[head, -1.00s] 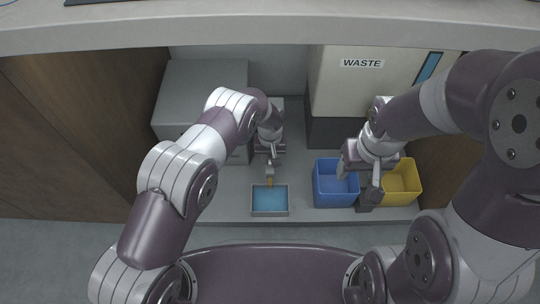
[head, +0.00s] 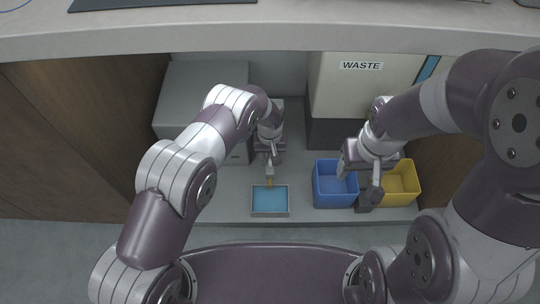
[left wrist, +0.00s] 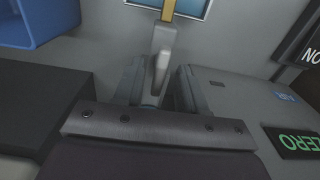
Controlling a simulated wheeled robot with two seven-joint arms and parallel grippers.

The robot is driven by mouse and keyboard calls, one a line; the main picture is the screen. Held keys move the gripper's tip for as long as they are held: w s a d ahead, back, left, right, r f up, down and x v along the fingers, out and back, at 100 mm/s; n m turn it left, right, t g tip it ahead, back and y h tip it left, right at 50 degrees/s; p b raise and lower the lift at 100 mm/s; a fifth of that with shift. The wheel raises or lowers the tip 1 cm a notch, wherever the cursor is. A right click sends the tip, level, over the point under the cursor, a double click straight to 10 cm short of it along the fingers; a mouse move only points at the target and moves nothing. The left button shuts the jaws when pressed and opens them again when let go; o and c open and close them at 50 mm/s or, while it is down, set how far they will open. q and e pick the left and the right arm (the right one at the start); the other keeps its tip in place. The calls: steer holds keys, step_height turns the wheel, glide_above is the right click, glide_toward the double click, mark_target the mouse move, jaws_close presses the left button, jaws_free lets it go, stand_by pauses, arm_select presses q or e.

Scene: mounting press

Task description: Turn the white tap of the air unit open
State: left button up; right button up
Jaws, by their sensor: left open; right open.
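In the head view my left gripper (head: 269,152) is low over the floor, behind the blue tray. The grey box (left wrist: 228,98) with an AIR label, seemingly the air unit, is beside it. My right gripper (head: 362,180) is open over the bins.
A shallow tray with a blue inside (head: 287,213) lies in front of my left gripper. A blue bin (head: 334,201) and a yellow bin (head: 411,197) stand to the right. The WASTE cabinet (head: 345,95) is behind them. A worktop (head: 260,35) overhangs the space.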

arm_select(q)
step_height(320, 180, up, 11)
steer(key=p, duration=0.4)
steer(key=shift+p, duration=0.35)
